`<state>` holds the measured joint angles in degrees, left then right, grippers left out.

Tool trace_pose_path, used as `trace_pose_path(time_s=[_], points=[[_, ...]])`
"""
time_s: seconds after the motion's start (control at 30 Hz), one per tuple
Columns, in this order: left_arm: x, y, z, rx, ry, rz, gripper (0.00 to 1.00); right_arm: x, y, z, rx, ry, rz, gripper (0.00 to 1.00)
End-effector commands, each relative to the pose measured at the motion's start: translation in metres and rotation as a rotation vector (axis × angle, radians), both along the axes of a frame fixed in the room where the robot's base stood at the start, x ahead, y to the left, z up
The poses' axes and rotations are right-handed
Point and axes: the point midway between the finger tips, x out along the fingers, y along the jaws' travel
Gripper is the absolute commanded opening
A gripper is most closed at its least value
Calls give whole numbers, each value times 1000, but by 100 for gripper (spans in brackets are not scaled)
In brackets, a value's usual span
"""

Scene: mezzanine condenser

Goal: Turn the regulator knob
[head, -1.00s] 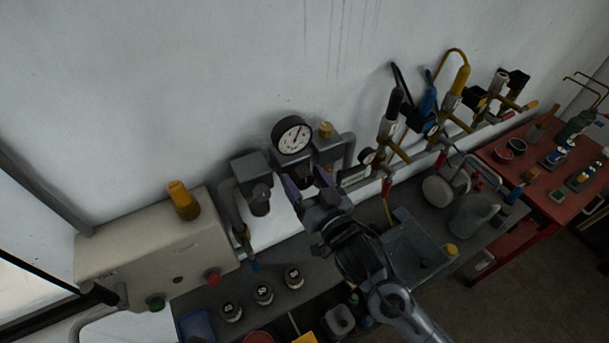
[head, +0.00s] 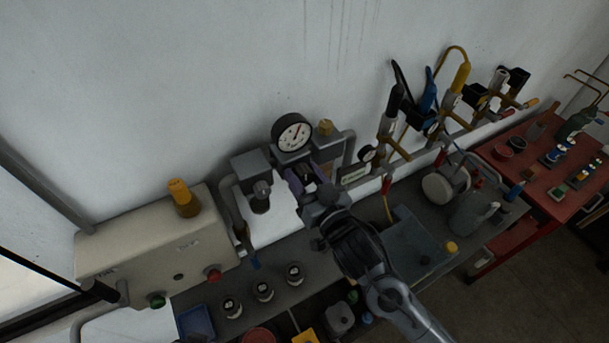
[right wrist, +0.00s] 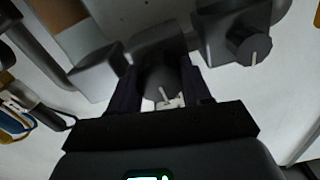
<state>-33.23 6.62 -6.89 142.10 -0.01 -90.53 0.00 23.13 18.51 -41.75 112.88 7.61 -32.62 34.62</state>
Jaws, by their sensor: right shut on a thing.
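The regulator knob (right wrist: 160,78) is dark and round with a pale pointer line. It sits between the fingers of my right gripper (right wrist: 165,88) in the right wrist view. In the head view my right gripper (head: 304,181) is at the regulator, just below the round white-faced gauge (head: 292,133), and is shut on the knob. The fingers and wrist mostly hide the knob there. A second dark knob (right wrist: 248,44) with a pale line stands free beside it; it also shows in the head view (head: 261,190). My left gripper is not in view.
A beige box (head: 150,250) with an orange-yellow cap stands left. Several small round dark containers (head: 263,291) sit on the bench in front. Torches (head: 457,85) hang on the wall rack to the right, above a grey tray (head: 425,245). A red table (head: 545,175) stands far right.

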Motion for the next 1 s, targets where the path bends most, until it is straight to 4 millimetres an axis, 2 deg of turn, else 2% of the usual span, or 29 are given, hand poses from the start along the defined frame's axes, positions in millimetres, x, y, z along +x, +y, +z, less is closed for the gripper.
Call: trace_pose_path(time_s=[0.27,0.7,1.0], points=[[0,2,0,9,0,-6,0,0,0,0,-121,-67,0,18],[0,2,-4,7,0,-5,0,-1,1,-1,-421,-233,0,18],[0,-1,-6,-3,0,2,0,-1,1,-1,-551,-305,0,18]])
